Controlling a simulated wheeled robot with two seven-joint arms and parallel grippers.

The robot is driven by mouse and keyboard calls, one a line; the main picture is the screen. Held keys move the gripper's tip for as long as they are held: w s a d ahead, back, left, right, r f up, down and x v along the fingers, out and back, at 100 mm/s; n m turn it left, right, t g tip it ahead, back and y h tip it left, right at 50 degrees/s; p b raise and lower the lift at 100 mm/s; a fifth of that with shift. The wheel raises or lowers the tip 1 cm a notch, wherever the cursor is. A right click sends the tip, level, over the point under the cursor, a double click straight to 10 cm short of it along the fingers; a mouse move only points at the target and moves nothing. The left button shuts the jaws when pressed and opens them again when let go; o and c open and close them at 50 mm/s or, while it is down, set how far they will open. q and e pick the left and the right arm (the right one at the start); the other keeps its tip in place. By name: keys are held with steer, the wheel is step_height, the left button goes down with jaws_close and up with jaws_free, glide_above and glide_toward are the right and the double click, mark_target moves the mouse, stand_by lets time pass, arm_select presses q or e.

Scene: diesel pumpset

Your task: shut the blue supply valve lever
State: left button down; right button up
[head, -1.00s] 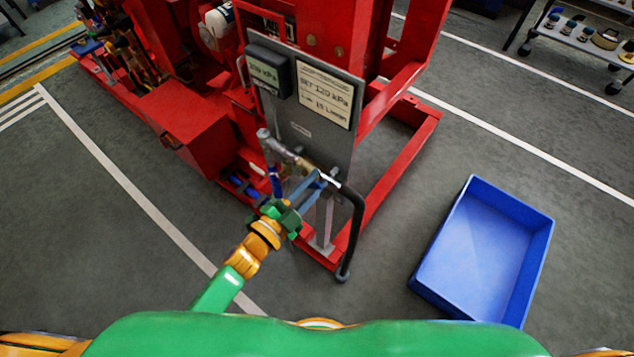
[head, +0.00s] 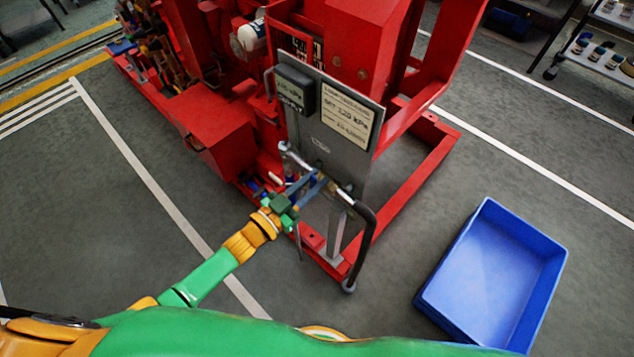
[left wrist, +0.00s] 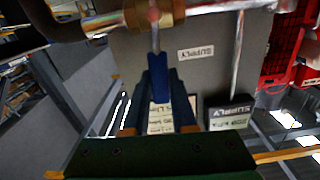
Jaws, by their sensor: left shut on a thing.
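The blue supply valve lever (left wrist: 159,84) shows in the left wrist view, running down from the valve on a horizontal metal pipe (left wrist: 215,9). My left gripper (left wrist: 157,75) is shut on it, with a finger on each side. In the head view, my left gripper (head: 312,182) is at the pipe in front of the grey panel (head: 350,112), and its fingers hide much of the lever. My right gripper is not in view.
A black hose (head: 369,235) bends down from the pipe's right end. The red pumpset frame (head: 400,205) surrounds the panel's foot. A display box (head: 295,90) is on the panel; its digits are blurred. An empty blue crate (head: 495,270) stands on the floor at right.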

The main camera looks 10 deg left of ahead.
arm_select(q)
steer(key=shift+w+a+n, duration=0.1)
steer(key=shift+a+n, duration=0.05)
steer(key=shift+n, duration=0.15)
steer(key=c, duration=0.7)
jaws_free()
steer(key=v, duration=0.7)
steer(key=shift+a, duration=0.1)
